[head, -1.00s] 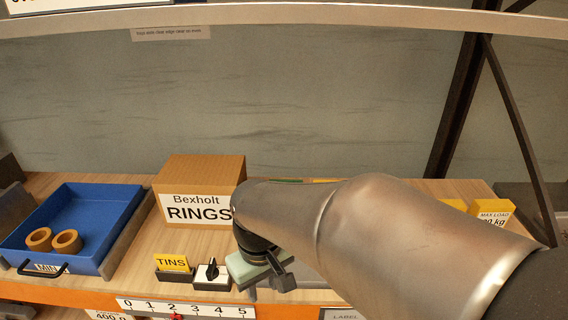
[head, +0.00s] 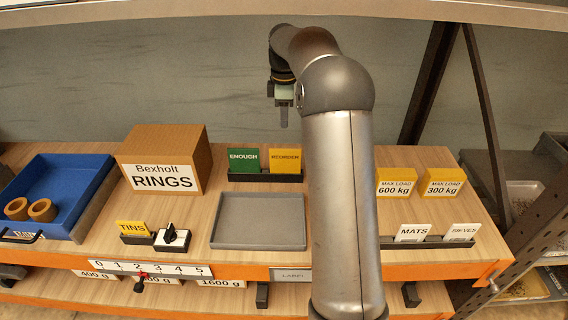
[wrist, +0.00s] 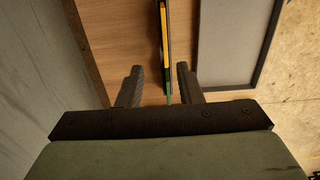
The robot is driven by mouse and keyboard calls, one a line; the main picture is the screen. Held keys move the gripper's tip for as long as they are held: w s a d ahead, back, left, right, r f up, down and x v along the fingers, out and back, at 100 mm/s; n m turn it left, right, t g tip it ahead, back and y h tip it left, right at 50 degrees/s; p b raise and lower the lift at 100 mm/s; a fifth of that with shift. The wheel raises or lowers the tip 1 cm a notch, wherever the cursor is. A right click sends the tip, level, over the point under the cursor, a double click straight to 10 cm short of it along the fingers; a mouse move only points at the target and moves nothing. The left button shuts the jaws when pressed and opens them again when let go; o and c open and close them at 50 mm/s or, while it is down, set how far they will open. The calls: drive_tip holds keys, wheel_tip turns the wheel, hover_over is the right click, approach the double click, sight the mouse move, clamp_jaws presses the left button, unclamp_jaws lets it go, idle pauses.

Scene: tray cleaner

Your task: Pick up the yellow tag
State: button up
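A yellow tag reading "REORDER" (head: 285,160) stands upright in a dark holder (head: 265,177), beside a green "ENOUGH" tag (head: 243,159) on its left. A second yellow tag, "TINS" (head: 132,229), stands in a small holder near the shelf's front. My gripper (head: 284,115) points down, above and behind the dark holder. In the wrist view its two fingers (wrist: 160,75) are apart, with nothing held. The yellow tag's top edge (wrist: 165,35) and the green tag's edge (wrist: 169,98) show thin there, the green one between the fingers' lines.
An empty grey tray (head: 258,222) lies in front of the holder. A "RINGS" box (head: 165,160) stands to the left, then a blue bin (head: 75,182) with two rings. Yellow "MAX LOAD" blocks (head: 396,183) and white tags (head: 412,233) stand to the right.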

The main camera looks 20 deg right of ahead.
sight(285, 149)
drive_tip(key=shift+s+a+f+p, duration=0.15)
drive_tip(key=shift+f+p, duration=0.15)
drive_tip(key=shift+f, duration=2.05)
drive_tip(key=shift+s+d+f+p, duration=0.15)
drive_tip(key=shift+f+p, duration=0.15)
drive_tip(key=shift+f, duration=2)
drive_tip(key=shift+s+a+f+p, duration=0.15)
drive_tip(key=shift+f+p, duration=0.15)
drive_tip(key=shift+f, duration=2.05)
clamp_jaws()
